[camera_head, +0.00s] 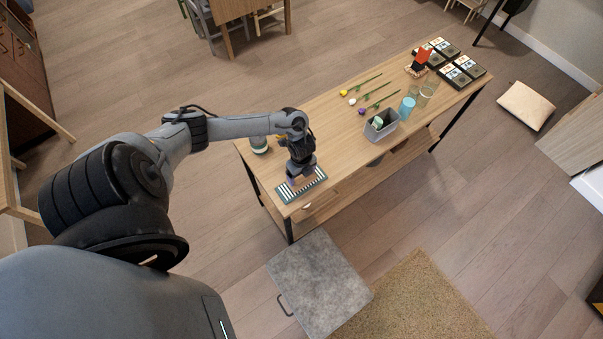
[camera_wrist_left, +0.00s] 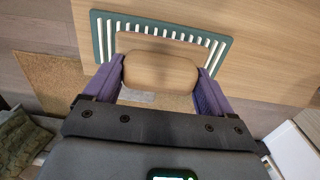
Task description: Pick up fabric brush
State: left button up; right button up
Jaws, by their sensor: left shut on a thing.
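The fabric brush (camera_wrist_left: 160,72) shows in the left wrist view as a rounded light-wood block between the purple fingers of my left gripper (camera_wrist_left: 160,78). The gripper is shut on it, with a finger against each end. In the head view my left gripper (camera_head: 300,184) points down at the near left end of the table, over a striped teal-and-white mat (camera_head: 316,180). There the gripper hides the brush. I cannot tell whether the brush touches the surface below or is lifted. My right gripper is not in view.
A grey stool (camera_head: 318,280) stands near the front. The table middle has free room.

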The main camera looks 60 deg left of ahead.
pick_arm(q)
jog(key=shift+r, duration=0.5)
notch_tip(320, 180, up, 3)
jog(key=shift+w+f, duration=0.1)
jog(key=shift+f, duration=0.05)
jog(key=w+d+r+p, duration=0.2)
jog(key=w+d+r, duration=0.3)
jog(key=d, duration=0.5)
jog(key=shift+w+r+p, duration=0.4)
jog(key=shift+r, duration=0.6)
jog(key=o, duration=0.5)
jog(key=c, duration=0.4)
jog(key=shift+o, duration=0.2)
